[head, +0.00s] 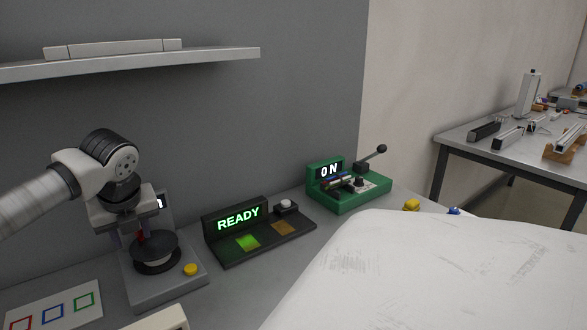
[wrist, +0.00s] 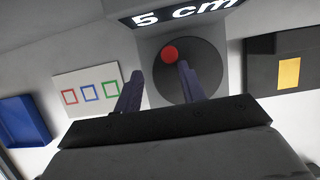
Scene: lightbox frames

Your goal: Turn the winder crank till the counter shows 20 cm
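The winder (head: 165,285) is a grey unit with a dark round reel (head: 168,243) on top, standing below my arm at the left of the head view. Its crank knob is red (wrist: 170,52) and stands on the dark disc. In the wrist view its counter (wrist: 185,14) reads "5 cm", with the top cut off; in the head view the counter is mostly hidden by my arm. My gripper (wrist: 159,70) is open, its dark fingers spread apart. The knob appears just beyond the fingertips, closer to the right finger. I cannot tell whether that finger touches it.
A yellow button (head: 190,269) sits on the winder's front right. A black panel (head: 262,246) reading "READY" stands to the right, then a green device (head: 352,200) reading "ON" with a lever. A white card with coloured squares (head: 55,308) and a blue tray (wrist: 22,122) lie left.

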